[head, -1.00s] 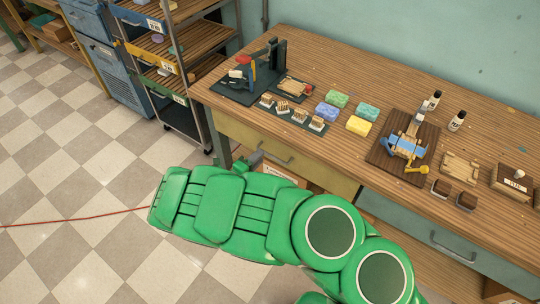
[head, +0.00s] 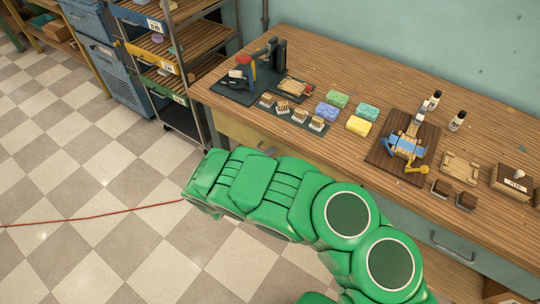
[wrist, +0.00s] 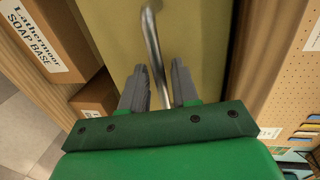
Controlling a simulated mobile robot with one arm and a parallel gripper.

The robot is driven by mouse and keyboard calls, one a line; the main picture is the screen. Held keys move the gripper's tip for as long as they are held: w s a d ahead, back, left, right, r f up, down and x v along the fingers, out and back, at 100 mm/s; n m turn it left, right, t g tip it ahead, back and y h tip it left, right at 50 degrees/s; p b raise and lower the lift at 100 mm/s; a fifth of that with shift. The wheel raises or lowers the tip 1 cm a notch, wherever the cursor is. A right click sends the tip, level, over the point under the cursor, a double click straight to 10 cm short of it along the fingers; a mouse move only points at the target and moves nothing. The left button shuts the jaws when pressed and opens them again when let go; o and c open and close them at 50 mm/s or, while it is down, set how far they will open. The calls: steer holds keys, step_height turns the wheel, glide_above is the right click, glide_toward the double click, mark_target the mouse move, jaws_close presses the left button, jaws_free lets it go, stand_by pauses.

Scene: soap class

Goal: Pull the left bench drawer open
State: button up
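The left bench drawer (head: 240,136) has a yellow front under the left part of the bench top. It looks shut, though my green arm hides most of it in the head view. Its metal bar handle (wrist: 151,28) runs down the wrist view, in front of the yellow face. My gripper (wrist: 159,72) is open, with its two grey fingers on either side of the lower handle. Gaps show between bar and fingers, so it is not clamped. In the head view the fingers are hidden behind my arm.
The bench top (head: 300,60) holds a press, soap bars and bottles. A blue-grey drawer with its own handle (head: 450,247) is at the right. Cardboard boxes (wrist: 45,40) lie below the yellow drawer. A shelf rack (head: 160,60) stands left; the tiled floor is open.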

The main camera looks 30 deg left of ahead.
steer(key=shift+w, duration=0.15)
steer(key=shift+c, duration=0.2)
jaws_close()
steer(key=f+v, duration=0.2)
steer(key=v, duration=1.1)
steer(key=s+f+v, duration=0.1)
steer(key=f+v, duration=0.2)
steer(key=v, duration=1.1)
steer(key=shift+f, duration=0.35)
steer(key=shift+o, duration=0.2)
jaws_free()
